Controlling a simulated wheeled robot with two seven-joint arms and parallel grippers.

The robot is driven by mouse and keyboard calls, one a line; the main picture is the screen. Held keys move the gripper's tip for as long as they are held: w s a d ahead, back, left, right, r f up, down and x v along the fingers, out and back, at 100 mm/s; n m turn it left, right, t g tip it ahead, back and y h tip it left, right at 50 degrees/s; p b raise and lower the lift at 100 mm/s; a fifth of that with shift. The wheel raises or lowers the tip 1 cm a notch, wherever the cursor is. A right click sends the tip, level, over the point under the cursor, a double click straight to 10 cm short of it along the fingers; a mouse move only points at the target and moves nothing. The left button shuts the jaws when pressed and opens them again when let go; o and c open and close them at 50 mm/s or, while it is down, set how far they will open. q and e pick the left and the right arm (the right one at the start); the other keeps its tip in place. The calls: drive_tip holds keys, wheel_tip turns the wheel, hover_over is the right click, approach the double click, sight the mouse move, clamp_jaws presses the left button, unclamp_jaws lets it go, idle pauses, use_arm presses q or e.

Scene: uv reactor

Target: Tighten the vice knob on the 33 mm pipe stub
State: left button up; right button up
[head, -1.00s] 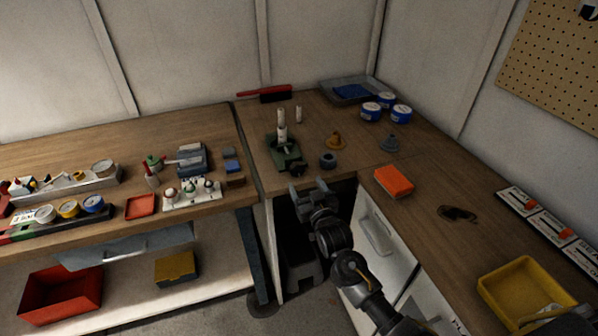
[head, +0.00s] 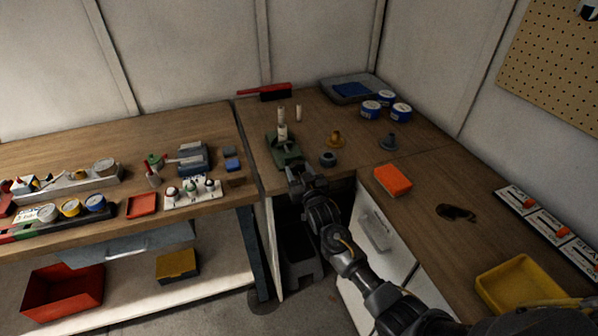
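The green vice (head: 284,150) stands on the corner bench near its front edge. A white pipe stub (head: 282,131) stands upright in it, with a paler piece at its top. My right gripper (head: 295,172) is at the front of the vice, where the dark knob showed earlier. The gripper now hides the knob, and I cannot tell whether its fingers touch it or are closed around it. My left gripper is out of view.
A dark grey ring (head: 327,159) and a yellow-brown funnel-like piece (head: 336,140) stand right of the vice. A short white tube (head: 299,114) stands behind it. An orange block (head: 393,180) lies farther right. A red-handled brush (head: 270,92) lies at the back.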

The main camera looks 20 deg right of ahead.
drive_tip(key=c, duration=0.4)
drive_tip(key=shift+o, duration=0.2)
drive_tip(key=shift+m, duration=0.3)
drive_tip(key=m, duration=0.3)
drive_tip(key=shift+m, duration=1.7)
drive_tip(key=o, duration=1)
drive_tip(key=shift+s+a, duration=0.1)
